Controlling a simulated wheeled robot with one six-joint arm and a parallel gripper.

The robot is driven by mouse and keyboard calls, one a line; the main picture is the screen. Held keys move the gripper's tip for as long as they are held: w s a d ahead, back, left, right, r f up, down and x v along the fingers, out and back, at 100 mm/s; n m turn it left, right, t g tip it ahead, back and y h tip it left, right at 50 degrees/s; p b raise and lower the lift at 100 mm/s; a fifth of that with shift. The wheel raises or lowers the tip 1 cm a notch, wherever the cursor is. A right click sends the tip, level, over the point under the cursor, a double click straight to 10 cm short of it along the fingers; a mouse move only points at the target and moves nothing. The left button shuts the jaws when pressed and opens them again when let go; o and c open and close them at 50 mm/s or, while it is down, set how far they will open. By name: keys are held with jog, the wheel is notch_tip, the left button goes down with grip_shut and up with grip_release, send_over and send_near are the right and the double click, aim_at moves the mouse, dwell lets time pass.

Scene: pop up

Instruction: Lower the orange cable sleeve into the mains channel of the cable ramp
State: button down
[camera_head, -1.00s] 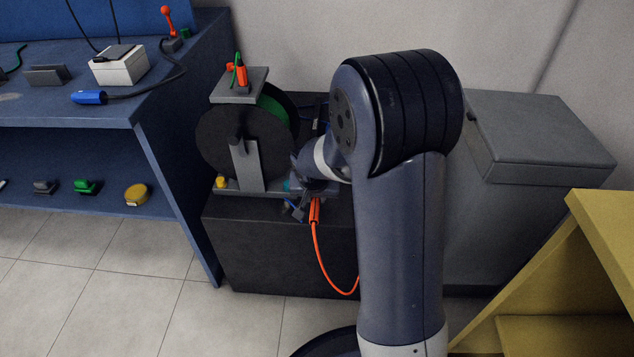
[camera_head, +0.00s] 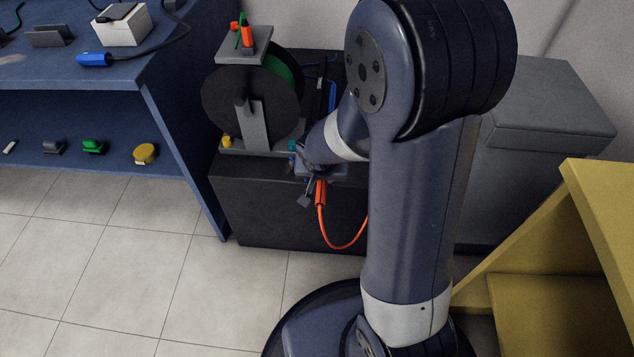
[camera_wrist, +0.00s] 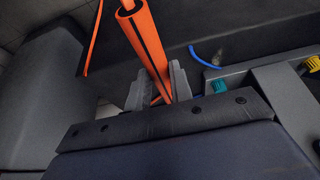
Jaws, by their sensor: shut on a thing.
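The orange cable sleeve (camera_head: 321,193) is held at the front edge of the black cabinet. My gripper (camera_head: 312,186) is shut on it, partly hidden by my own arm. In the wrist view the sleeve (camera_wrist: 144,38) is a tube with a dark slit along its side, tilted between the grey fingers of my gripper (camera_wrist: 158,88). An orange cable (camera_head: 345,246) hangs in a loop from the sleeve and passes behind my arm. I cannot make out the cable ramp or its mains channel in either view.
A black cabinet (camera_head: 285,215) carries a cable reel (camera_head: 232,88) on a grey stand. A blue workbench (camera_head: 165,75) stands left, a grey box (camera_head: 555,115) and a yellow shelf unit (camera_head: 555,245) right. Tiled floor (camera_head: 110,255) is free at the front left.

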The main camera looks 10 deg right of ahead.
jog(key=w+d+p, duration=0.3)
jog(key=w+d, duration=0.3)
jog(key=w, duration=0.4)
jog(key=w+d+r+p, duration=0.1)
jog(key=w+d+p, duration=0.1)
jog(key=w+d, duration=0.5)
jog(key=w+d+r+p, duration=0.1)
jog(key=w+d+p, duration=0.2)
jog(key=w+d, duration=0.4)
jog(key=w, duration=0.6)
jog(key=shift+w+r+p, duration=0.2)
jog(key=shift+w+p, duration=0.1)
jog(key=shift+w, duration=0.1)
jog(key=shift+w+d, duration=0.1)
jog(key=shift+w, duration=0.05)
jog(key=shift+w, duration=0.15)
jog(key=shift+f, duration=0.1)
jog(key=shift+f+b, duration=0.9)
jog(key=shift+f, duration=0.15)
jog(key=shift+f+b, duration=1.65)
jog(key=shift+f, duration=0.85)
dwell(0.6)
